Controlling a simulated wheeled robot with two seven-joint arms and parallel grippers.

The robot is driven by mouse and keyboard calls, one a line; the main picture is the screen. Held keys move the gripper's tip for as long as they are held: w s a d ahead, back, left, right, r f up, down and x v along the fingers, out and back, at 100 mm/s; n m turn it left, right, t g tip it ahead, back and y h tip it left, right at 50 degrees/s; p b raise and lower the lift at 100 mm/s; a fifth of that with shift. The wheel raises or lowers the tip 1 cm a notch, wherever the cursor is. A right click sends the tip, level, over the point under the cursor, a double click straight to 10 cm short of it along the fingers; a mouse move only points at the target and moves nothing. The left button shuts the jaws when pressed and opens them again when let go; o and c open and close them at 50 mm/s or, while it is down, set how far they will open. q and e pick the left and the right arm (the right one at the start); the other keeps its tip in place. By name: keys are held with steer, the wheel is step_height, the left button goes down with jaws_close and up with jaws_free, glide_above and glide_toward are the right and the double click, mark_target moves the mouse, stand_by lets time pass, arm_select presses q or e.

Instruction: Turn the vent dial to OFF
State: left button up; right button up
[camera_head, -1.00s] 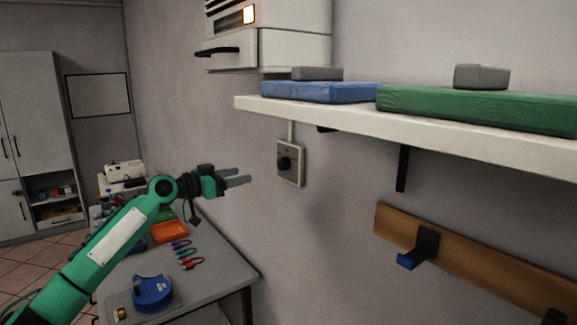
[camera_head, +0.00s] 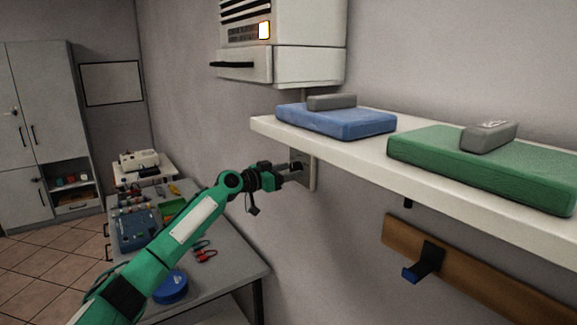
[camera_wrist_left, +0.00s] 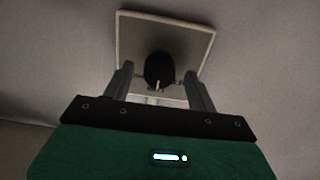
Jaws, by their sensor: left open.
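The vent dial (camera_wrist_left: 160,70) is a round black knob with a pale pointer mark, on a light square wall plate (camera_wrist_left: 130,40). In the left wrist view the mark points down, toward my gripper; no lettering can be read. My left gripper (camera_wrist_left: 160,80) is open, with one finger on each side of the dial and a gap on both sides. In the head view the left gripper (camera_head: 292,172) is in front of the wall plate (camera_head: 311,172) and hides most of the dial. My right gripper is not in view.
A white wall unit (camera_head: 300,65) hangs higher up. A wooden hook rail (camera_head: 470,268) is at lower right, and a cluttered grey table (camera_head: 225,262) stands below.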

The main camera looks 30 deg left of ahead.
arm_select(q)
steer(key=shift+w+d, duration=0.1)
steer(key=shift+w, duration=0.1)
steer(key=c, duration=1)
